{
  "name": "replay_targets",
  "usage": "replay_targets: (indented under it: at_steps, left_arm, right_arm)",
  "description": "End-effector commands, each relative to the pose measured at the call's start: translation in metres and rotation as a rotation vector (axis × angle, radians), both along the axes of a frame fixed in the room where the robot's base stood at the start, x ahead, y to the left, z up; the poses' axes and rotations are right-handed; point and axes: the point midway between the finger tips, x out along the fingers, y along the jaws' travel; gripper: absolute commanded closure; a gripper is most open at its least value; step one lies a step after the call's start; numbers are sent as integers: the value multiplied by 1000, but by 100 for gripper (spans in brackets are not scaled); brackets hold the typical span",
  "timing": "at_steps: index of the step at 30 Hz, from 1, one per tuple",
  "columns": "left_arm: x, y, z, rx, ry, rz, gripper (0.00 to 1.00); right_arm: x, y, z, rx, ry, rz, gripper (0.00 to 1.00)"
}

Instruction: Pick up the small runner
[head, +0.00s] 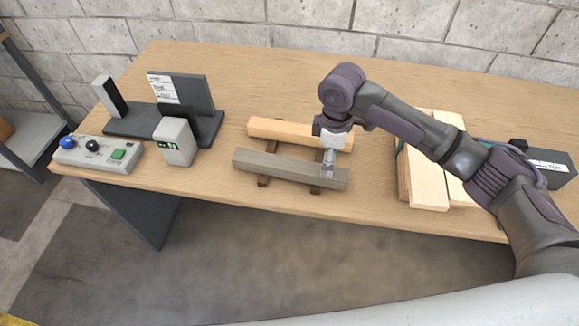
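Two beams lie side by side across dark wooden cross pieces (263,180) on the table: a grey-brown runner (275,166) in front and a lighter tan runner (275,128) behind. I cannot tell for sure which one is the small runner. My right gripper (328,172) points down at the right part of the grey-brown runner, with its fingertips at or just above it. The fingers are small and seen side-on, so their opening and any hold are unclear. The gripper and wrist hide part of the tan runner. My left gripper is out of view.
A stack of pale boards (427,175) lies right, under my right forearm. A dark box (546,168) is at the far right. A control box (97,154) with buttons, a dark stand (190,95) and a small grey device (175,142) stand left. The table's back middle is clear.

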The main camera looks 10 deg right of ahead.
Motion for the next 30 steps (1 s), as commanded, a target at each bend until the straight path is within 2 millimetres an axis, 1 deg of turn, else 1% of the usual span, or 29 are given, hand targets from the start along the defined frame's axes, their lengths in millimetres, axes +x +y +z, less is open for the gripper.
replay_targets:
  at_steps: [5,8,12,15,18,23,24,26,30]
  left_arm:
    - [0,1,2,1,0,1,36]
    - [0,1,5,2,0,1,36]
    - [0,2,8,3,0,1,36]
    - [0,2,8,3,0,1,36]
    - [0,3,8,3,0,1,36]
    - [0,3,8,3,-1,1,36]
    - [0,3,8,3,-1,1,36]
    - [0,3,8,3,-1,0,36]
    - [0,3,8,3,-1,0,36]
  right_arm:
    - [0,1,-11,0,-1,0,24]
    - [-1,5,-24,0,2,1,24]
    - [-1,7,-46,-1,-1,-1,24]
    - [-1,8,-56,0,-1,0,24]
    - [-1,8,-60,0,-2,1,24]
    - [-1,8,-60,0,-2,1,24]
    - [-1,8,-59,0,-2,1,27]
    - [-1,8,-59,0,-3,1,37]
    - [-1,8,-59,0,-3,1,61]
